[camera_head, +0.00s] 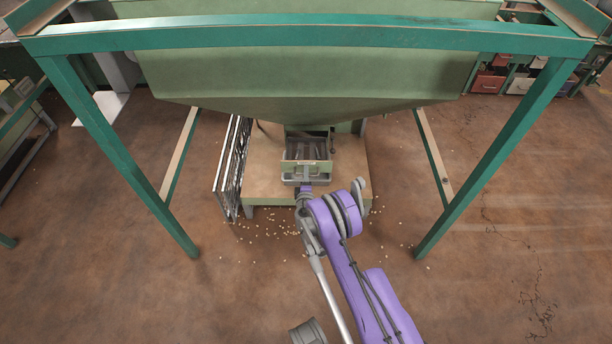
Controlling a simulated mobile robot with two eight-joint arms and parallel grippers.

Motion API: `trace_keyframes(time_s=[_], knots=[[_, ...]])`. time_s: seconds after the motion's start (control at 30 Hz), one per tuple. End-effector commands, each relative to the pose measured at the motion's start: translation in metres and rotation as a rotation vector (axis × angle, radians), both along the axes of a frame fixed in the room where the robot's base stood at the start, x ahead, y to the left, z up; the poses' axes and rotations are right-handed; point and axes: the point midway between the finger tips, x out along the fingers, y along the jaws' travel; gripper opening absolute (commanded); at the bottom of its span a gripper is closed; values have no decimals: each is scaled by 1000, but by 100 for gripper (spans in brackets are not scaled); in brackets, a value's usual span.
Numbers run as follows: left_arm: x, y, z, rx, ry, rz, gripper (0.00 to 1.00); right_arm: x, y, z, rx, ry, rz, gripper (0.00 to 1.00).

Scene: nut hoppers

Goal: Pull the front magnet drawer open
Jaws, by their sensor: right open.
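The front magnet drawer (306,169) is a small pale green box under the middle of the green hopper. Its front faces me, with a grey handle bar low across it. Grey bars show inside it from above, so at least part of it stands out from its housing. My right gripper (305,187) is open, just in front of the handle. Its fingers are small and partly hidden behind my purple right arm, and I cannot tell whether they touch the handle. My left gripper is not in view.
The large hopper (310,80) hangs in a green frame (300,36) with legs at both sides. A wooden platform (262,180) lies below the drawer. A slatted metal rack (232,165) stands at its left. Nuts lie scattered on the brown floor, which is otherwise open in front.

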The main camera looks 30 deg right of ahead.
Motion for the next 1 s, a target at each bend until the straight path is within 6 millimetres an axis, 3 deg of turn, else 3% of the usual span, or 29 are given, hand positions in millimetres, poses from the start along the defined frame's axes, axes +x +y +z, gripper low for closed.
trace_keyframes(time_s=[0.23, 0.5, 0.7, 1.0], knots=[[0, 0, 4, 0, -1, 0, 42, -15, 10, 5, 0, 0, 1, 41], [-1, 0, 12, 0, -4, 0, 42, -67, 42, 18, 0, 0, 2, 41], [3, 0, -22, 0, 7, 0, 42, -81, 50, 15, 0, 2, 0, 41], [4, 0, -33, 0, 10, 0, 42, -90, 55, 22, 0, 0, 0, 41]])
